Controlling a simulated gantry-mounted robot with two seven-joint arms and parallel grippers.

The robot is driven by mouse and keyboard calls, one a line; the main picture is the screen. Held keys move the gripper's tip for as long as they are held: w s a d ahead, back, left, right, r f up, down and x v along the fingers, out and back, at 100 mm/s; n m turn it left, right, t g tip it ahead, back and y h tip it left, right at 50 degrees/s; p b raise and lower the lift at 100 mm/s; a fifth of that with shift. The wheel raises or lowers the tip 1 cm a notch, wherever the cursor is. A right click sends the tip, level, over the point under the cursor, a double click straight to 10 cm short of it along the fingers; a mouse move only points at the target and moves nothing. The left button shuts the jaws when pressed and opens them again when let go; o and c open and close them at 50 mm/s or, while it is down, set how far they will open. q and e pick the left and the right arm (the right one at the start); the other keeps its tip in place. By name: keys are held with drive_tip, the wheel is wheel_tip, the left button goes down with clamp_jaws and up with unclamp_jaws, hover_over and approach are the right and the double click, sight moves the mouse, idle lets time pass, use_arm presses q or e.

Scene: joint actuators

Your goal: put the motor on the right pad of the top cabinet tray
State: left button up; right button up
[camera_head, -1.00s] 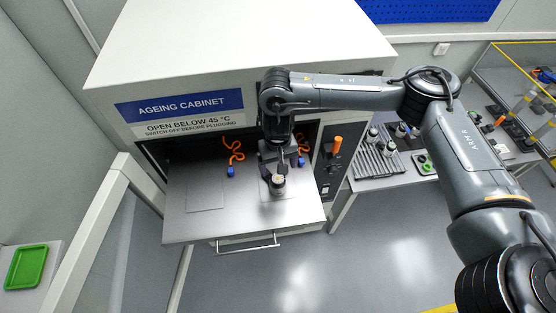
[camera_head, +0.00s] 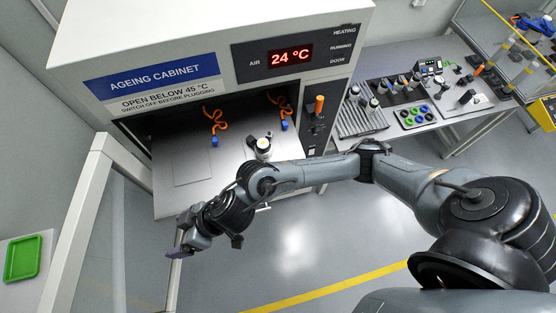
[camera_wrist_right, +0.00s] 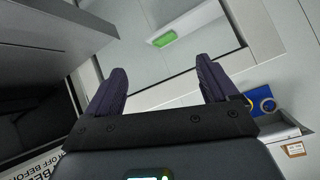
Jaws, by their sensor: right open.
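The motor (camera_head: 263,147), a short silver and dark cylinder with a light top, stands upright on the right part of the pulled-out cabinet tray (camera_head: 228,163). The right pad's outline is hard to make out around it. The left pad (camera_head: 193,166) is bare. My right gripper (camera_head: 177,250) is clear of the motor, out past the tray's front left corner. In the right wrist view its two fingers (camera_wrist_right: 160,85) are apart with nothing between them. My right forearm covers part of the tray's front edge. My left gripper is not in view.
Orange cables with blue plugs (camera_head: 214,141) hang at the cabinet opening. The display (camera_head: 291,56) reads 24 °C. An orange-handled switch (camera_head: 319,105) is on the cabinet front. A side bench (camera_head: 455,101) holds several parts. A green tray (camera_head: 22,258) lies at far left.

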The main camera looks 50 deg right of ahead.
drive_tip(key=s+d+f+m+g+h, duration=0.1)
drive_tip(key=s+d+f+h, duration=0.1)
drive_tip(key=s+d, duration=0.3)
drive_tip(key=s+d+f+m+h, duration=0.2)
drive_tip(key=s+d, duration=0.3)
drive_tip(key=d, duration=0.7)
drive_tip(key=s+d+f+m+g+h, duration=0.1)
drive_tip(key=s+d+f+h, duration=0.2)
drive_tip(key=d, duration=0.5)
drive_tip(key=shift+s+d+m+g+h, duration=0.3)
drive_tip(key=shift+s+d+m+h, duration=0.15)
drive_tip(key=shift+s, duration=0.7)
